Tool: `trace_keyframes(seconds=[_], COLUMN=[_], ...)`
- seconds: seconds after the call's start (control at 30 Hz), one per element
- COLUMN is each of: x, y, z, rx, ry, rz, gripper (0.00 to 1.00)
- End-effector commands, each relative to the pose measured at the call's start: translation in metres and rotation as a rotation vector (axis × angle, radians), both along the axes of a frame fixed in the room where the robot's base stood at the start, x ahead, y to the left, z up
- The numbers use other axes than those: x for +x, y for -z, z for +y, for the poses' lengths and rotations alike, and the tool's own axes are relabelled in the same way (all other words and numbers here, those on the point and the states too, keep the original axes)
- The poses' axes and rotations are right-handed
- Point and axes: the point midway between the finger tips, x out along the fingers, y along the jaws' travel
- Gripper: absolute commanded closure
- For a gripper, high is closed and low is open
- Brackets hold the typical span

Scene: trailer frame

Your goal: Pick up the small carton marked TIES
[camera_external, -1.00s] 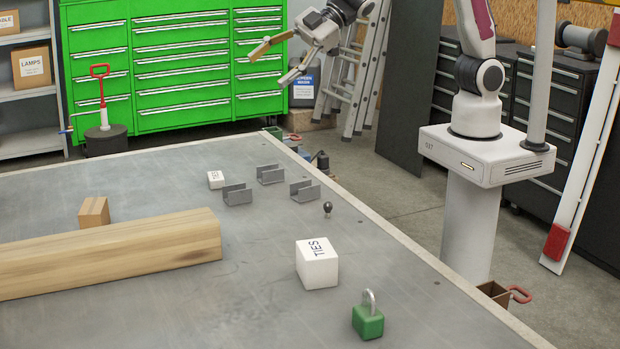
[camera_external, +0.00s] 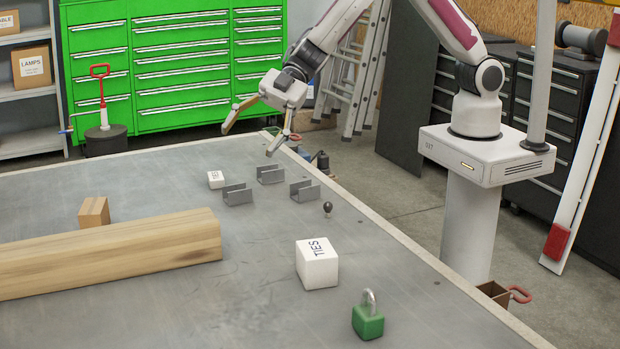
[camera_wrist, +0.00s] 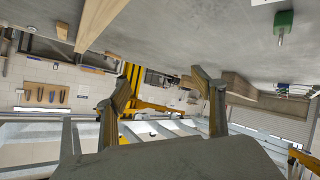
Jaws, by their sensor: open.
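The small white carton marked TIES (camera_external: 216,180) lies on the grey table's far part in the external view, left of some metal brackets. A larger white carton, also marked TIES (camera_external: 317,265), stands nearer the camera, to the right. My gripper (camera_external: 246,144) is open and empty above the table's far edge, higher than the small carton and behind it. In the wrist view my gripper's two fingers (camera_wrist: 165,100) are spread apart with nothing between them.
A green padlock (camera_external: 367,318) is at the near right. A long wooden beam (camera_external: 110,252) and a small wood block (camera_external: 94,212) lie at left.

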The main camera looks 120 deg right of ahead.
Motion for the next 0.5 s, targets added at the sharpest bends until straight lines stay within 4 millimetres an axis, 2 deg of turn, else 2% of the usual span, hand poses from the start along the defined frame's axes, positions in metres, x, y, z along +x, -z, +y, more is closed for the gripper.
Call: trace_keyframes(seconds=[0.27,0.5], x=[-0.004,-0.024], y=[0.056,0.107], z=[0.026,0.048], rx=[0.065,0.139], ry=[-0.161,-0.315], rz=[0.043,0.101], gripper=[0.32,0.32])
